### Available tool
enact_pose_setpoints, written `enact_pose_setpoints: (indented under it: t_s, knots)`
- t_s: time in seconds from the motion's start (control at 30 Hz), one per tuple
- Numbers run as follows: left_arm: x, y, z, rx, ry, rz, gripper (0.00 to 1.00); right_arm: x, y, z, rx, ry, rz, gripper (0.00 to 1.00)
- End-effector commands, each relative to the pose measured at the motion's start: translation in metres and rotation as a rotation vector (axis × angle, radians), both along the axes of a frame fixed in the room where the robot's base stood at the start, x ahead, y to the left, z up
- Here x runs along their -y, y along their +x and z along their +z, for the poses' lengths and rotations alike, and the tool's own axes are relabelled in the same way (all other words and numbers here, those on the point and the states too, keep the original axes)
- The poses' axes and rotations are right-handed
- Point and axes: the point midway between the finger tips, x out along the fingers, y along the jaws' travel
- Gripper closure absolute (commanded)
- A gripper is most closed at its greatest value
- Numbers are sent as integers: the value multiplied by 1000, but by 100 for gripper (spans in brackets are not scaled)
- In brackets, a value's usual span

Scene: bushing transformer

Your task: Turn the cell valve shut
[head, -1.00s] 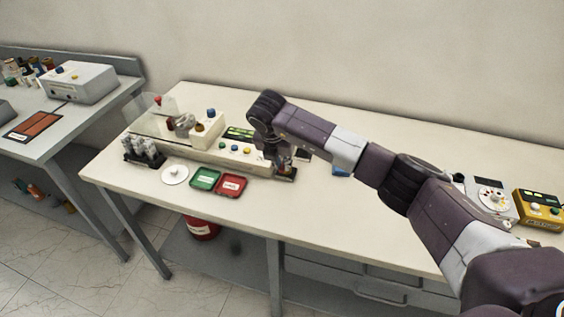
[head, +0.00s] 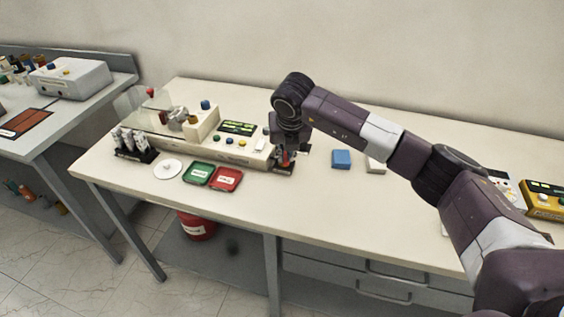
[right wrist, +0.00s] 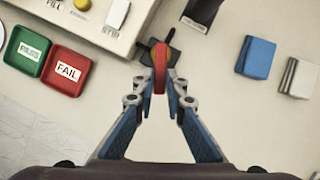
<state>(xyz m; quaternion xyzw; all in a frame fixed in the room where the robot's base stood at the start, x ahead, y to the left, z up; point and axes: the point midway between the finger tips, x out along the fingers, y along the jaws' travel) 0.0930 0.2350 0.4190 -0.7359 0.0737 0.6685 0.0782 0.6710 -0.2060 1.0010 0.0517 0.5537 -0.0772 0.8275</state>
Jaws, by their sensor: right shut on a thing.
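The cell valve appears to be the small fitting with a red handle (right wrist: 160,71) and dark body (right wrist: 158,50) at the right end of the cream instrument (head: 228,146). My right gripper (right wrist: 160,82) is shut on the red handle, with a blue-padded finger on each side of it. In the head view my right gripper (head: 285,152) points down at the fitting, and the wrist covers part of it. I cannot read the valve's setting. My left gripper is not in view.
A green tray (head: 197,173) and a red FAIL tray (head: 226,179) lie left of the gripper. A blue block (head: 341,158) and a pale block (head: 376,166) lie to its right. A vial rack (head: 134,152) and white disc (head: 167,169) stand at the left.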

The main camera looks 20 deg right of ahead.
Motion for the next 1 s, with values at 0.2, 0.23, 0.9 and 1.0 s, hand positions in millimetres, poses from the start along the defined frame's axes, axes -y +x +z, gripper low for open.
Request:
enact_pose_setpoints:
  t_s: [0.2, 0.23, 0.9, 1.0]
  knots:
    - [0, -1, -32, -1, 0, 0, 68, 11, 0, -4, 5, 1, 202, 100]
    - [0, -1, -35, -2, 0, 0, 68, 13, 1, -4, 6, 1, 229, 100]
    - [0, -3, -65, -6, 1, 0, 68, 39, 11, 2, 4, 3, 852, 100]
    - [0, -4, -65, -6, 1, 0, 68, 42, 14, 2, 4, 3, 931, 100]
